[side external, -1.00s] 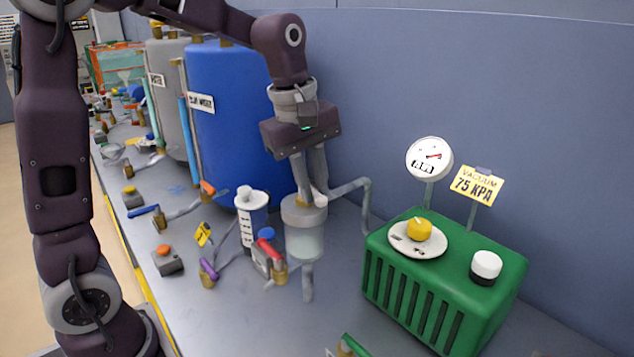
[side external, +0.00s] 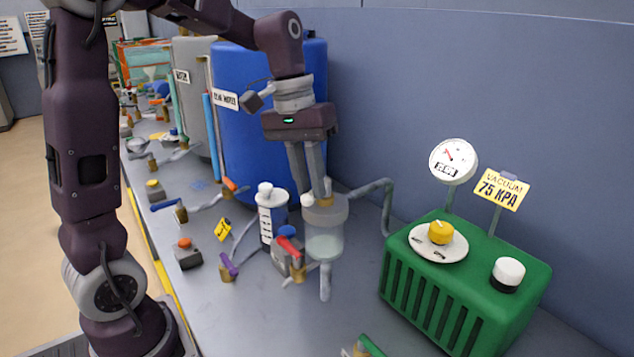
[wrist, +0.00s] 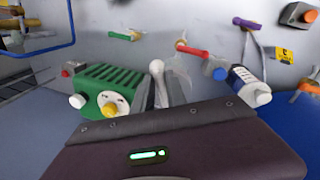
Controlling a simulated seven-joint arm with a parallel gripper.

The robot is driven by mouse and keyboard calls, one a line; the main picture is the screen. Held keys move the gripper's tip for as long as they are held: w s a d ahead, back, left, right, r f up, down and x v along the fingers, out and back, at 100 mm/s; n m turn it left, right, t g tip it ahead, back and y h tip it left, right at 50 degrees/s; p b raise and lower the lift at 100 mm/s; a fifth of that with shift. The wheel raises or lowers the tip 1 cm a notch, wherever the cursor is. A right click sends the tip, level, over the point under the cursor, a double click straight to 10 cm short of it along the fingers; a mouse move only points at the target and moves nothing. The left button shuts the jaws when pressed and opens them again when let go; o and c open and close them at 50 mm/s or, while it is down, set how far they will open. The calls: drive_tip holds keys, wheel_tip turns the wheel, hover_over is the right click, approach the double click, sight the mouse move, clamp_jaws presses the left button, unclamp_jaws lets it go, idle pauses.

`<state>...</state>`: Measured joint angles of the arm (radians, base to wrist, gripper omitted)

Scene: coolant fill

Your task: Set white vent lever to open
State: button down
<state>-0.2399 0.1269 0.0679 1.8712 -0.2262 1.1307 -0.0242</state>
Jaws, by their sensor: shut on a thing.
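The white vent lever (wrist: 156,68) shows between my fingers in the wrist view, with its rounded end beyond the fingertips. In the side view only small white parts of the lever (side external: 327,187) show at the fingertips, on top of the clear cylindrical vessel (side external: 324,240). My gripper (side external: 317,192) points down onto the vessel's tan cap and is shut on the lever. It also shows in the wrist view (wrist: 160,92). The fingers hide much of the lever, so I cannot tell its exact setting.
A green pump box (side external: 455,290) with yellow knob, white button and round gauge (side external: 453,160) stands right. A red-handled valve (side external: 290,250) and white-capped bottle (side external: 272,215) stand close left. A blue tank (side external: 265,120) is behind my gripper. A grey pipe (side external: 375,188) runs right.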

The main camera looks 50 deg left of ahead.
drive_tip(key=shift+s+a+m+g, duration=0.15)
drive_tip(key=shift+a+m, duration=0.2)
drive_tip(key=shift+m, duration=0.45)
drive_tip(key=shift+w+a+m+g, duration=0.1)
drive_tip(key=shift+a+m, duration=0.2)
drive_tip(key=shift+m, duration=0.5)
drive_tip(key=shift+s+a+m+g, duration=0.15)
drive_tip(key=shift+a+m, duration=0.2)
drive_tip(key=shift+m, duration=0.45)
drive_tip(key=shift+w, duration=0.1)
drive_tip(key=c, duration=1.3)
unclamp_jaws()
drive_tip(key=shift+c, duration=0.2)
wheel_tip(320, 180, up, 7)
drive_tip(key=a, duration=0.1)
drive_tip(key=shift+a, duration=0.25)
drive_tip(key=s+d+f+t+y, duration=0.1)
drive_tip(key=s+d+f+t, duration=0.1)
drive_tip(key=s, duration=0.7)
drive_tip(key=s+d+f+t+y, duration=0.1)
drive_tip(key=s+d+f+t, duration=0.2)
drive_tip(key=s+d, duration=0.3)
drive_tip(key=s+f, duration=0.1)
drive_tip(key=s, duration=0.1)
drive_tip(key=shift+s+d+f+t, duration=0.15)
drive_tip(key=shift+s+d+t, duration=0.15)
drive_tip(key=shift+s, duration=0.05)
